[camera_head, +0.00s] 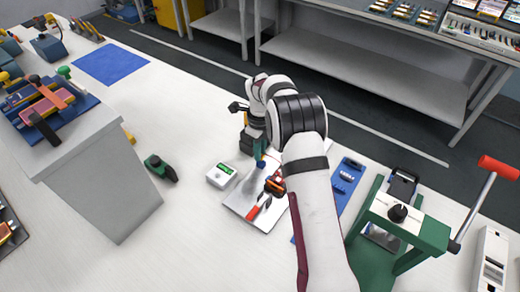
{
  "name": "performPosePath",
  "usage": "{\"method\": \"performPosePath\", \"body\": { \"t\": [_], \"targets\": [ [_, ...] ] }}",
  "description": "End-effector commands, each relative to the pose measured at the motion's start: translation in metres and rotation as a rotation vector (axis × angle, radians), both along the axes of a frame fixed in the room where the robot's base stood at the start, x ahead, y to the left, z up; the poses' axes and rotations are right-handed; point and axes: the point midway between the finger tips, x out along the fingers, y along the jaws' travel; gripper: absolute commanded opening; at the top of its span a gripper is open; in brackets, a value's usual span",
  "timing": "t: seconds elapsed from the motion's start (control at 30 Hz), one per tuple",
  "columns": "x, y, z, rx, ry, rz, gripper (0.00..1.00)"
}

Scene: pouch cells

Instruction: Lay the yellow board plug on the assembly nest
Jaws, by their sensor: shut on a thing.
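My gripper (260,158) is at the centre, low over the bench and pointing down beside a white device. I cannot make out a yellow board plug for certain. A small yellow piece (129,135) shows at the right edge of a grey block. I cannot tell for certain which thing is the assembly nest; a blue plate with small parts (337,204) lies right of my arm, partly hidden by it.
The white device with a green display (220,176) and a pale tray (238,205) with red-handled pliers (259,208) lie close to my gripper. A green press (420,230) stands right. A tall grey block (105,190) stands left.

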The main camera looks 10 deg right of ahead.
Motion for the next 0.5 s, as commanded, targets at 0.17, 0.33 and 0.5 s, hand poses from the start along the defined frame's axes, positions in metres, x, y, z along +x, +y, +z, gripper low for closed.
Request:
{"method": "performPosePath", "body": {
  "t": [0.17,0.33,0.5],
  "targets": [
    [0.000,0.000,-0.005,0.001,0.001,0.000,0.00],
    [0.000,0.000,-0.009,0.001,0.001,0.000,0.00],
    [0.000,0.000,-0.014,0.001,0.001,-0.001,0.00]
  ]
}}
